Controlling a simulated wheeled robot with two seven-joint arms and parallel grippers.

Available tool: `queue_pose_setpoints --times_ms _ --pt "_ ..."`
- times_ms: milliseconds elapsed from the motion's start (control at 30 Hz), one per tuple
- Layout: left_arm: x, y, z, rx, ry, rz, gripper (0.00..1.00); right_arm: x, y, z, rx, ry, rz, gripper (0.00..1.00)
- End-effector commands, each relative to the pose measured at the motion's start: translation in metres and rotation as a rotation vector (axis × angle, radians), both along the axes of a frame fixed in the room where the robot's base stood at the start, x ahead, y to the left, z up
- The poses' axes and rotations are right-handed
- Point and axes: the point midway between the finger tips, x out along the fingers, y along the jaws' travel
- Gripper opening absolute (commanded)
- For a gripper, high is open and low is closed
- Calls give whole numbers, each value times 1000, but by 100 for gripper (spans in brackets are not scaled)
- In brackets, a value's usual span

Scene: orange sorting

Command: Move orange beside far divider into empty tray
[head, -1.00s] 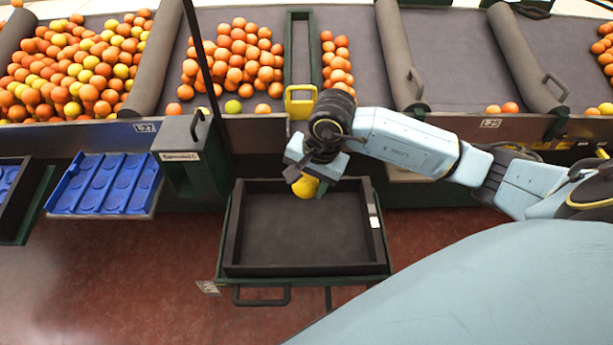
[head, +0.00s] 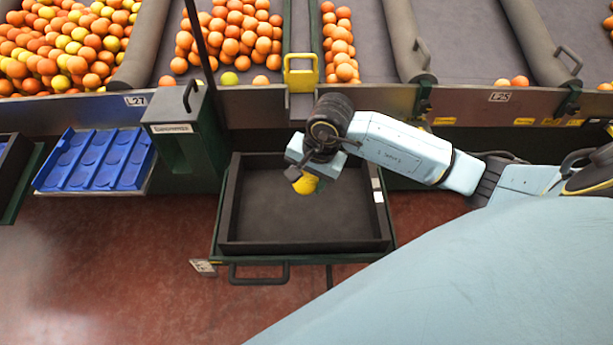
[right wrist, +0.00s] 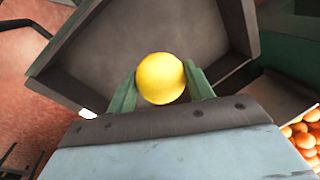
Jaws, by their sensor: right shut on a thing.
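My right gripper (head: 302,182) is shut on a yellow orange (head: 308,186) and holds it over the back part of the black tray (head: 232,200). In the right wrist view the yellow orange (right wrist: 161,78) sits between the two green fingers of the gripper (right wrist: 162,88), with the tray (right wrist: 240,25) behind it. No fruit shows in the tray. Part of the orange is hidden by the gripper in the head view. How high it is above the tray floor I cannot tell. My left gripper is not in view.
Sloped bins at the back hold many oranges (head: 240,35), split by grey padded dividers (head: 405,40). A yellow handle (head: 300,72) stands at the bin edge behind the gripper. A green box (head: 185,135) and a blue tray (head: 95,160) are at the left.

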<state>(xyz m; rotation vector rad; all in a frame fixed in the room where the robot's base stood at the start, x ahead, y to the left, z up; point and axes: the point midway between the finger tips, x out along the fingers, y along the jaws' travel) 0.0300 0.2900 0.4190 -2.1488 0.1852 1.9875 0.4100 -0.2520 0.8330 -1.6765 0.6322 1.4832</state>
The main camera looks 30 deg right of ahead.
Motion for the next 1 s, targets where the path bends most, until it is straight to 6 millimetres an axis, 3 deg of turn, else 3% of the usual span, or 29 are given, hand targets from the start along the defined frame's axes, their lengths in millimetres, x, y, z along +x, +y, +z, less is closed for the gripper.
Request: queue_pose_setpoints --times_ms 233,1000 --pt "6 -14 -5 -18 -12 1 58 3 3 0 -2 -1 1 27" --pt "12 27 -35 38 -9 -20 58 3 3 -36 0 0 -1 27"
